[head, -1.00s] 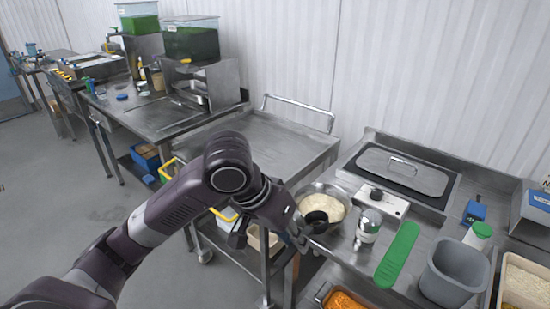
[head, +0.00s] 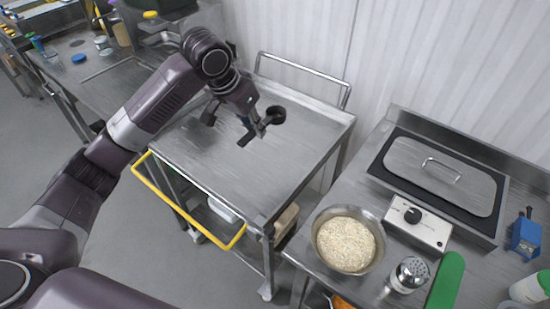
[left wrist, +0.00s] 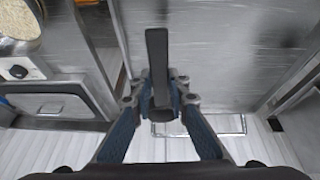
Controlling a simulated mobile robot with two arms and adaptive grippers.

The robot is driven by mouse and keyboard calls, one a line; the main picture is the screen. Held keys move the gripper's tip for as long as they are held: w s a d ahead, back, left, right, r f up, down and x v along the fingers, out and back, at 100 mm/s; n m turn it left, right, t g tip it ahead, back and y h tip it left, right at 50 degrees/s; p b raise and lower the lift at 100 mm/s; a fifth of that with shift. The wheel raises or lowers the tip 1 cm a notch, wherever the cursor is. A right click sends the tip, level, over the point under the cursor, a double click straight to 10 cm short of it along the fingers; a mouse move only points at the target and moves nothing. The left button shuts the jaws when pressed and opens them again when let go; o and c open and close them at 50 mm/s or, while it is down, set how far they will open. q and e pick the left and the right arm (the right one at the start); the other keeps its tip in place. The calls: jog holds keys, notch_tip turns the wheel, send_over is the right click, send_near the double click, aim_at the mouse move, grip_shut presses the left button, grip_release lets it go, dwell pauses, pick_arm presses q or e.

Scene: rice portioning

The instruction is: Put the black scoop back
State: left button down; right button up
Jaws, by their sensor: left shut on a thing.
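My left gripper (head: 260,126) is shut on the black scoop (head: 276,114), with the scoop's round cup at the far side of the fingers and its flat handle sticking out on the near side. The left wrist view shows the black handle (left wrist: 157,55) between the fingers of my left gripper (left wrist: 160,92). Gripper and scoop are over the bare steel top of the cart (head: 215,160). I cannot tell whether the scoop touches it. My right gripper is not in view.
A steel bowl of rice (head: 346,245) stands on the counter right of the cart, near a steel shaker (head: 408,275), a knob box (head: 418,222) and a lidded well (head: 440,172). The cart has a yellow front rail (head: 185,213). Its top is otherwise clear.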

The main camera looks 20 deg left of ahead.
pick_arm(q)
jog(key=shift+w+r, duration=0.1)
jog(key=shift+r, duration=0.05)
jog(key=shift+f+p, duration=0.35)
jog(key=shift+f, duration=0.5)
jog(key=f, duration=0.4)
jog(key=f+p, duration=0.1)
jog(key=f, duration=0.3)
jog(key=f+p, duration=0.1)
jog(key=f, duration=0.4)
jog(key=shift+w+a+f, duration=0.1)
jog(key=shift+w+a, duration=0.05)
jog(key=shift+w, duration=0.1)
jog(key=shift+f+p, duration=0.3)
notch_tip(320, 180, down, 3)
jog(key=shift+f+p, duration=0.2)
jog(key=shift+p, duration=0.15)
jog(key=shift+f, duration=0.35)
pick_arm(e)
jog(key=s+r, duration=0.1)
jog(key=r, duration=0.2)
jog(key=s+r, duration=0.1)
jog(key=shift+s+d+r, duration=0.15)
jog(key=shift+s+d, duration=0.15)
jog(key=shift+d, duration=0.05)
